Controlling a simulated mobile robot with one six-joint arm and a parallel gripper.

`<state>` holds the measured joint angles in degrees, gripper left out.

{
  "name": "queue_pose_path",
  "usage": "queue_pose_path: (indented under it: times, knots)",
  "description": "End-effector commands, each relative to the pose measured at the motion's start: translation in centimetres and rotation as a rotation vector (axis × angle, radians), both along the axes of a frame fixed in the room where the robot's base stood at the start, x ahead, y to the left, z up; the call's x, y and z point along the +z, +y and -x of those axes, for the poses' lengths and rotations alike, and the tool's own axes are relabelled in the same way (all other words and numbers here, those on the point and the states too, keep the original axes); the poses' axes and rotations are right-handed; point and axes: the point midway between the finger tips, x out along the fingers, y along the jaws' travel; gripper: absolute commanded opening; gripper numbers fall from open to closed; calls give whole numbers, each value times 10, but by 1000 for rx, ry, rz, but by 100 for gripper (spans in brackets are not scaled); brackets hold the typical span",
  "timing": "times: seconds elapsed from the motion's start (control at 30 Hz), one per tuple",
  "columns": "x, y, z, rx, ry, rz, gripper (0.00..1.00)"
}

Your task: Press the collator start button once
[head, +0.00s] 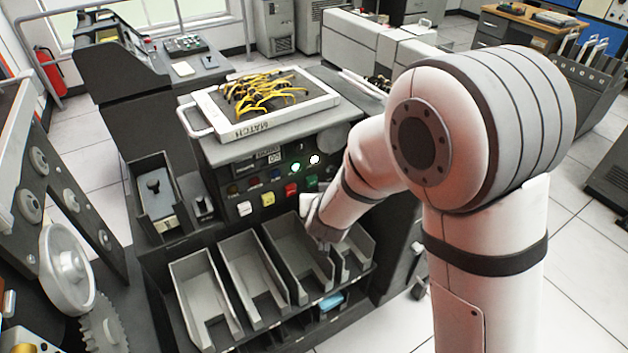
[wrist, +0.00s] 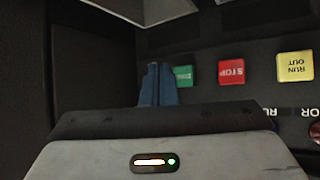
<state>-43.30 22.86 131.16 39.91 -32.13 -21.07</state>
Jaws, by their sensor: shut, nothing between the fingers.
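The collator (head: 222,152) stands in the middle of the head view with a row of square buttons on its dark front panel. The green button (head: 312,182) is at the right end of that row. In the wrist view the green button (wrist: 183,76) shows upside down, its lettering partly cut off by my fingers. My gripper (head: 312,214) is in front of the panel, below the green button in the head view. In the wrist view my gripper (wrist: 158,80) has its blue fingers together and empty, just left of the green button. I cannot tell whether they touch the panel.
Next to the green button are the red STOP button (wrist: 231,72) and the yellow RUN OUT button (wrist: 295,66). A white button (head: 243,208) ends the row. Several open grey card pockets (head: 207,300) stick out below the panel. A plugboard (head: 262,103) lies on top.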

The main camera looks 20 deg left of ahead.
Motion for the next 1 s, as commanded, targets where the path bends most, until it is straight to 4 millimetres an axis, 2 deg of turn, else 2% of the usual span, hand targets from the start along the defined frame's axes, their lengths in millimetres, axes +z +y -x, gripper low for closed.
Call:
queue_pose_path:
  times: [0.3, 1.0]
  knots:
    - [0, 18, -15, 1, 1, 1, 0]
    - [0, 19, -15, 1, 0, 0, 0]
